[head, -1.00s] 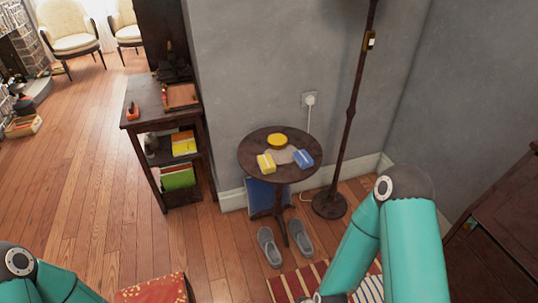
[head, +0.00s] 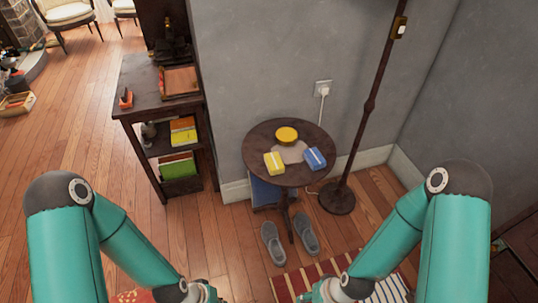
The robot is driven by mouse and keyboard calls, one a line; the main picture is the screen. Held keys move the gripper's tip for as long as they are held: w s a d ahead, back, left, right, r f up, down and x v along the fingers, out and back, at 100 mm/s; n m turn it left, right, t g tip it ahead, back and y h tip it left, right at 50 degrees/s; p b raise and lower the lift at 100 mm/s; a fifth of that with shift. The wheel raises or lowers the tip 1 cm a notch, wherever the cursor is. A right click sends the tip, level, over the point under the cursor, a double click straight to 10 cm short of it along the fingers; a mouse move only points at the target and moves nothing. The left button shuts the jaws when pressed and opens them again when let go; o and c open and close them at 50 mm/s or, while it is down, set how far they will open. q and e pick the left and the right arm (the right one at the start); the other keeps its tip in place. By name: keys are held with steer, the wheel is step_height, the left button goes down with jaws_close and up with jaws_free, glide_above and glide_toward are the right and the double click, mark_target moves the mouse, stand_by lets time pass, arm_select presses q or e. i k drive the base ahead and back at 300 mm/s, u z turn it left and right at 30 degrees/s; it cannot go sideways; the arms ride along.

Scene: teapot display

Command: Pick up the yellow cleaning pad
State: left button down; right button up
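A small yellow pad (head: 274,162) with a pale band lies on the round dark wooden table (head: 262,140), at the left front of its top. A round yellow tin or disc (head: 286,135) sits behind it, and a blue pad (head: 315,158) lies to its right. A beige cloth (head: 291,152) lies between them. My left gripper (head: 205,292) and my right gripper (head: 320,293) are at the bottom edge, low and well in front of the table, apart from the pad. Their fingers are cut off or too small to read.
A dark shelf (head: 140,75) with books stands left of the table. A floor lamp pole (head: 370,105) stands close on the right. Grey slippers (head: 273,243) and a striped rug (head: 300,276) lie on the floor in front. A grey wall is behind.

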mark_target(275, 165)
steer(key=z, duration=0.05)
steer(key=i, duration=1)
steer(key=z, duration=0.05)
